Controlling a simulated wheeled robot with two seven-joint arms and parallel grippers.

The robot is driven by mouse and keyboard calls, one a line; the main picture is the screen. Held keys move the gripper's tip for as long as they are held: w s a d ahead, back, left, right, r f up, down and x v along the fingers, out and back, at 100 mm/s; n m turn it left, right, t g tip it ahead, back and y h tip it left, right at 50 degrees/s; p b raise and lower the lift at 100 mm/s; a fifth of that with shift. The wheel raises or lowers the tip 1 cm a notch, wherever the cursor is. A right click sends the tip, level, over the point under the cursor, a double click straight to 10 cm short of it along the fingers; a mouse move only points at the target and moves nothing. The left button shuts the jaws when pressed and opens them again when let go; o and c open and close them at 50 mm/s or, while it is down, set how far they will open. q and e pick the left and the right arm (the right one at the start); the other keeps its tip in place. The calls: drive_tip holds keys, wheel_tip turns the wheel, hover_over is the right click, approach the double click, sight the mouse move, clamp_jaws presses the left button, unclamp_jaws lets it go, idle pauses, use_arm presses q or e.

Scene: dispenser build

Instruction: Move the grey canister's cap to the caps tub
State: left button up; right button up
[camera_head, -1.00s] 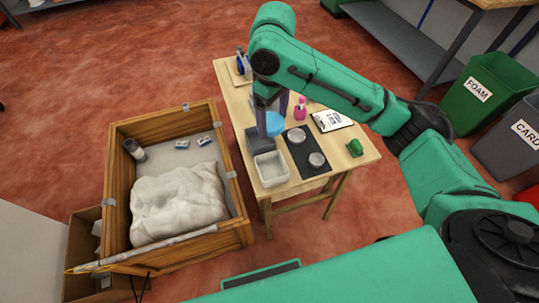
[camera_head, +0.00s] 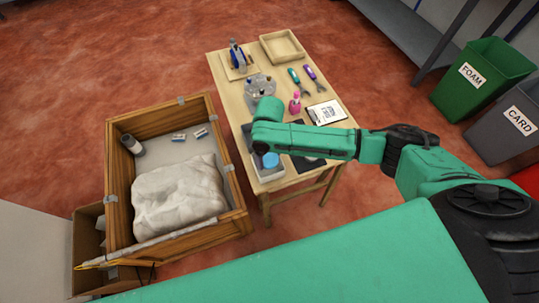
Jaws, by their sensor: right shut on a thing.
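My right gripper (camera_head: 260,148) points down beneath my wrist, mostly hidden by my own arm. It is shut on a round blue cap (camera_head: 270,160), which shows just beyond the wrist. The cap is over or within the pale open tub (camera_head: 268,177) at the near left of the table; I cannot tell its height. A grey canister (camera_head: 133,146) with a dark end leans in the far left corner of the wooden crate. My left gripper is not in view.
The table (camera_head: 222,75) also holds a clear bowl (camera_head: 259,87), pliers (camera_head: 299,84), a pink bottle (camera_head: 295,103), a clipboard (camera_head: 326,112) and an empty wooden tray (camera_head: 282,46). The wooden crate (camera_head: 112,182) holds a crumpled white bag (camera_head: 180,198). Bins stand at right.

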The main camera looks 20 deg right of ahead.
sight(269, 159)
drive_tip(key=shift+f, duration=0.6)
drive_tip(key=o, duration=1.3)
wheel_tip(269, 159, up, 13)
drive_tip(key=shift+r+b, duration=0.15)
drive_tip(key=shift+b, duration=0.5)
